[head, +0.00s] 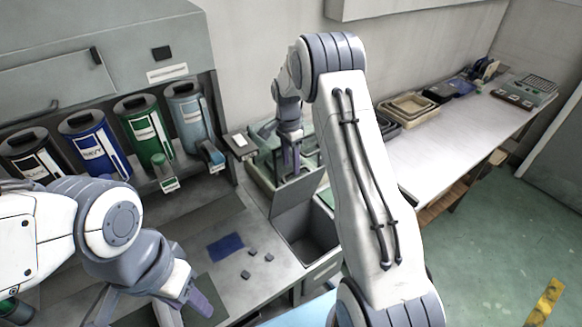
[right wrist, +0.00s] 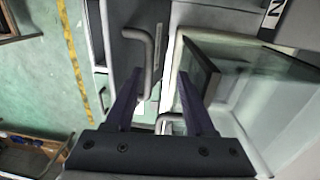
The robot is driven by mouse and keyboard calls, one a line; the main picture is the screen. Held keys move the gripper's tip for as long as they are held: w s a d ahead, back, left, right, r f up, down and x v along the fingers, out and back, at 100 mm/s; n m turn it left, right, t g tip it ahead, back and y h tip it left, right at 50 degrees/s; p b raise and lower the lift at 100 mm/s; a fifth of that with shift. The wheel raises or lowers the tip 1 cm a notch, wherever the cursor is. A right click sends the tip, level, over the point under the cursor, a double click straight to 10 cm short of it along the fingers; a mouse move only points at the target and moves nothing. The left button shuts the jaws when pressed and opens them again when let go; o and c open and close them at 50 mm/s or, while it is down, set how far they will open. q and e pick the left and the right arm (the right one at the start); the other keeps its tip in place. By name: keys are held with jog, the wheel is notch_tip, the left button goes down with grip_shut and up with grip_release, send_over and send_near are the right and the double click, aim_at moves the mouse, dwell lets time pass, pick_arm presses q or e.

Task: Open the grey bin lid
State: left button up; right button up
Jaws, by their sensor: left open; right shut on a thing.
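The grey bin (head: 312,246) is sunk in the counter in the middle of the head view, and its dark inside shows. Its grey lid (head: 297,205) stands raised and tilted at the bin's back edge. My right gripper (head: 290,160) is at the lid's upper edge, pointing down. In the right wrist view, its fingers (right wrist: 163,108) are on either side of a grey handle (right wrist: 168,121); the exact contact is hard to see. My left gripper (head: 184,303) is open and empty, low over the counter's front left; its fingertips are partly hidden.
A glass-sided green tray (head: 262,168) stands right behind the lid. Several labelled canisters (head: 142,130) line the back left. A blue cloth (head: 226,247) and small dark blocks (head: 254,252) lie on the counter. Shallow trays (head: 408,107) sit further right.

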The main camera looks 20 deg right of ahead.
notch_tip(320, 180, up, 9)
jog(key=b, duration=0.2)
jog(key=shift+w+a, duration=0.15)
jog(key=shift+w, duration=0.25)
jog(key=shift+f, duration=0.1)
jog(key=s+a+r+n+t+b, duration=0.1)
jog(key=s+a+n+b, duration=0.1)
jog(key=s+a+n, duration=0.65)
jog(key=s+a+r+n+b, duration=0.1)
jog(key=s+a+n, duration=0.2)
jog(key=s+a, duration=0.55)
jog(key=s+a+f+n+b, duration=0.1)
jog(key=s+a+f+n, duration=0.1)
jog(key=s+n, duration=0.4)
jog(key=s+a+f+n+y+b, duration=0.1)
jog(key=s+a+n, duration=0.3)
jog(key=s, duration=0.8)
jog(key=shift+s+f+n, duration=0.3)
jog(key=shift+f+n, duration=0.6)
jog(key=shift+n, duration=0.15)
